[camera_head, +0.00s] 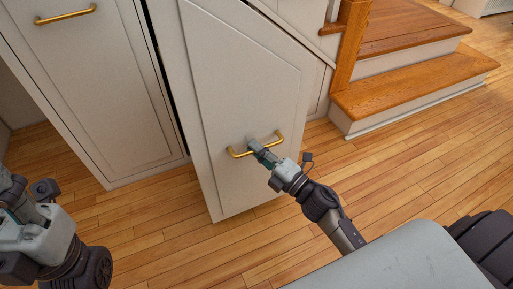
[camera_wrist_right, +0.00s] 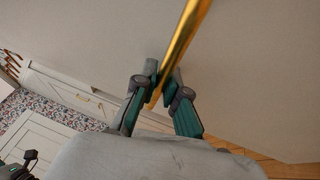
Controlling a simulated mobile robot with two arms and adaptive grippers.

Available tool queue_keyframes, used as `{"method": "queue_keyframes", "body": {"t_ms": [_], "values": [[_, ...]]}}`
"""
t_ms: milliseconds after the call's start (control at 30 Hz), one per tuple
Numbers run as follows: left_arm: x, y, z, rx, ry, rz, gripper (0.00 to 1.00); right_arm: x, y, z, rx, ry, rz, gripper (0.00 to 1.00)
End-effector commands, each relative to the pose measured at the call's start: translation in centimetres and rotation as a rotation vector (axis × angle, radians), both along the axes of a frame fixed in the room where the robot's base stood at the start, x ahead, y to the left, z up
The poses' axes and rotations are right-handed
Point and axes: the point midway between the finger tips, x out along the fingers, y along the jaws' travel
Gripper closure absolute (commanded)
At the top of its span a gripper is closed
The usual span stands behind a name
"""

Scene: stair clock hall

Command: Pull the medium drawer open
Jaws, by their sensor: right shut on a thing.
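The medium drawer (camera_head: 245,80) is a tall white panel with a slanted top edge under the stairs. Its front stands out from the neighbouring panel, with a dark gap along its left side. Its brass bar handle (camera_head: 238,154) is low on the front. My right gripper (camera_head: 262,150) is shut on this handle near its middle. In the right wrist view the brass bar (camera_wrist_right: 182,52) passes between the fingers of the gripper (camera_wrist_right: 160,90). My left gripper (camera_head: 22,215) is at the lower left, away from the drawer; its fingertips are not clear.
A taller white panel (camera_head: 90,85) with its own brass handle (camera_head: 65,16) stands to the left. Wooden stairs (camera_head: 415,80) with white risers are at the right. The wood floor (camera_head: 165,235) in front of the drawer is clear. A patterned rug (camera_wrist_right: 45,100) shows in the right wrist view.

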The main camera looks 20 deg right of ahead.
Motion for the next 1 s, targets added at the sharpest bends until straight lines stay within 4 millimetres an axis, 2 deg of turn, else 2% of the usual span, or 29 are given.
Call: {"method": "queue_keyframes", "body": {"t_ms": [167,200,333,600,733,867,1000], "values": [[0.0,0.0,0.0,0.001,0.001,0.000,0.60,0.0,0.0,-0.1,0.000,0.002,0.001,1.00],[0.0,0.0,0.0,0.001,0.001,0.000,0.60,0.0,0.0,-0.1,0.000,0.002,0.001,0.83],[0.1,0.0,0.0,0.002,0.000,0.001,0.60,0.0,0.0,-0.1,0.000,0.002,0.000,0.63],[0.1,0.0,0.1,0.006,-0.003,0.001,0.60,0.0,0.0,0.0,0.000,0.001,0.000,0.63],[0.0,0.0,0.1,0.004,-0.003,0.001,0.60,-0.7,-0.3,-0.2,0.001,0.003,0.000,0.63],[0.0,0.0,0.1,0.004,-0.002,0.001,0.60,-2.7,-1.2,-0.7,0.000,0.005,0.000,0.63],[0.0,0.0,0.1,0.003,-0.002,0.001,0.60,-5.5,-2.5,-1.3,0.001,0.007,-0.002,0.63]]}}
